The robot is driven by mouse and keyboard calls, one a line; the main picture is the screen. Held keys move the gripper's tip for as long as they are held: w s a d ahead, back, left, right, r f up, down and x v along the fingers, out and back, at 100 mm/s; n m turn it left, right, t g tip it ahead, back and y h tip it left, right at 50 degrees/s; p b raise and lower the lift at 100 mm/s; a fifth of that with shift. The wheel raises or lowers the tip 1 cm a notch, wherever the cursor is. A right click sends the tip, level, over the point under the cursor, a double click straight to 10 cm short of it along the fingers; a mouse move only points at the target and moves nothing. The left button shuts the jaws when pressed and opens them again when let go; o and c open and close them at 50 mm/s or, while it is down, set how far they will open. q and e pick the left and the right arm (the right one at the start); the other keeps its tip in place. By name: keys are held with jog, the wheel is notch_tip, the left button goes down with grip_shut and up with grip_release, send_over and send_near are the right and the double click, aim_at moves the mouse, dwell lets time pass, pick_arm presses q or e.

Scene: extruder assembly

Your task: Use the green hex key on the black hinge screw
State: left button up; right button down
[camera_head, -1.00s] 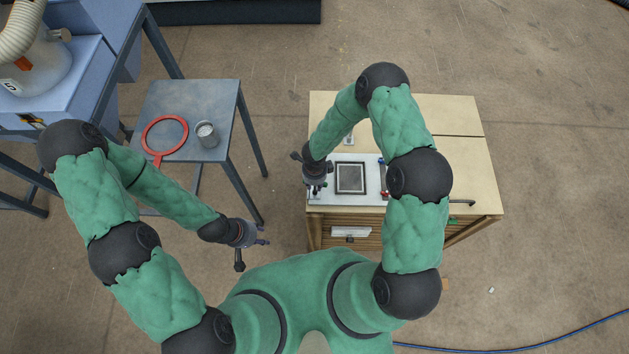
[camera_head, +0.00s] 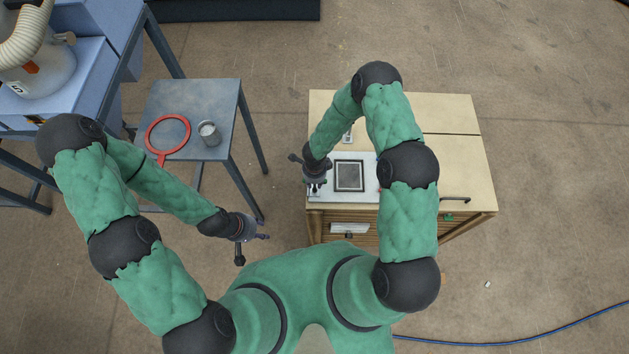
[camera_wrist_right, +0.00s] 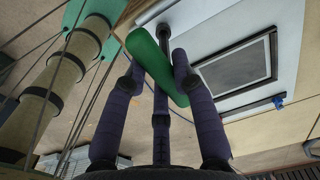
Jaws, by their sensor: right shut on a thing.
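In the right wrist view my right gripper (camera_wrist_right: 158,78) has its purple fingers closed on the green hex key (camera_wrist_right: 148,56), whose green handle lies slantwise between them. In the head view this gripper (camera_head: 314,187) is over the left front corner of the white panel (camera_wrist_right: 205,18), and the key is too small to make out there. A dark rod end shows just beyond the handle in the wrist view; I cannot tell whether it is the black hinge screw. My left gripper (camera_head: 264,236) is in free space left of the cabinet, holding nothing visible; its opening is unclear.
The white panel with a dark-framed square plate (camera_head: 350,176) lies on a wooden cabinet (camera_head: 455,115). A blue-grey side table (camera_head: 210,95) at left carries a red ring (camera_head: 186,130) and a metal cup (camera_head: 209,133). Floor between table and cabinet is clear.

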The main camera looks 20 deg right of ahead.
jog(key=shift+r, duration=1.05)
dwell(0.4)
jog(key=shift+m, duration=0.3)
